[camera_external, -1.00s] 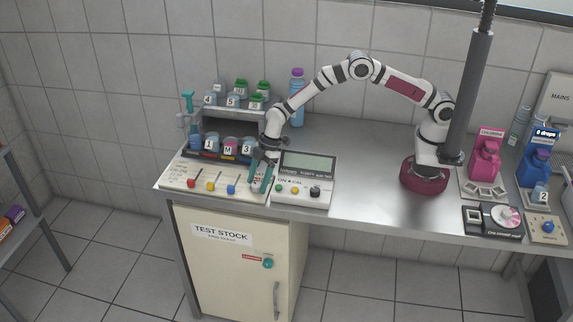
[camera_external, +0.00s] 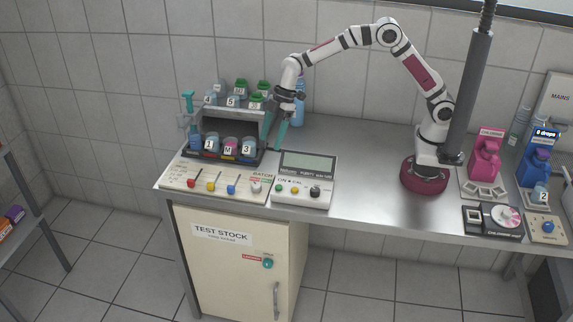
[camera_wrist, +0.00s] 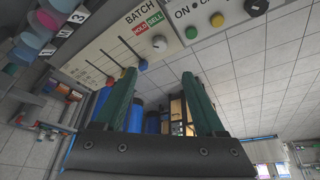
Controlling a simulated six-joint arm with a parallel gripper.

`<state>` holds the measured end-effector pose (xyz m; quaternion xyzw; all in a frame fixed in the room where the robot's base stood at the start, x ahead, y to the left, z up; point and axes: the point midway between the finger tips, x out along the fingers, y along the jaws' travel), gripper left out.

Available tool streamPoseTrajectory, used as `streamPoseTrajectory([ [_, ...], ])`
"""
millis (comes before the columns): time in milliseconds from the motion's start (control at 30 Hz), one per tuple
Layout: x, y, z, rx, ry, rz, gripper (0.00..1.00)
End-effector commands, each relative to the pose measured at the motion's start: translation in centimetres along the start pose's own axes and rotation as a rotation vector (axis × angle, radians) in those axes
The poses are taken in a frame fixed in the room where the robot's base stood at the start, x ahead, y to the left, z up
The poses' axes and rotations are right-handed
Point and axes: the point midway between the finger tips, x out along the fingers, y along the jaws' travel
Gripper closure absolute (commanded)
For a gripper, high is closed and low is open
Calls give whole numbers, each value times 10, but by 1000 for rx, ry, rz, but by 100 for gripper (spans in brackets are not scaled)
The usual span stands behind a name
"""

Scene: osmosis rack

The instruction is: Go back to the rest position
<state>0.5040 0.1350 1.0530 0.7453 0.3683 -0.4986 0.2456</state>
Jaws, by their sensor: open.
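My gripper (camera_external: 274,136) is open and empty. Its two teal fingers point down, raised above the bench beside the right end of the bottle rack. In the wrist view the two green fingers (camera_wrist: 160,92) stand apart with nothing held between them. The arm bends up and over from its dark red base on the bench. The BATCH panel (camera_external: 215,185) with red, yellow and blue sliders and a pale knob lies in front of and below the gripper; it also shows in the wrist view (camera_wrist: 112,50).
A rack (camera_external: 240,115) holds numbered jars on two levels, left of the gripper. A meter (camera_external: 304,180) with a grey display stands to the right of the panel. A blue bottle (camera_external: 298,105) stands behind the gripper. The bench (camera_external: 365,180) is clear between meter and arm base.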

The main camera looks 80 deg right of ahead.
Motion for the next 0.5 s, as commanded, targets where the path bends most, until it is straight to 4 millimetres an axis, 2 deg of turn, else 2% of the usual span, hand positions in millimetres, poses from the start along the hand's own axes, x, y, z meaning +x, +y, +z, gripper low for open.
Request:
streamPoseTrajectory([
  [433,-3,0,0,0,0,1,28],
  [500,-13,-4,5,36,-7,-1,28],
])
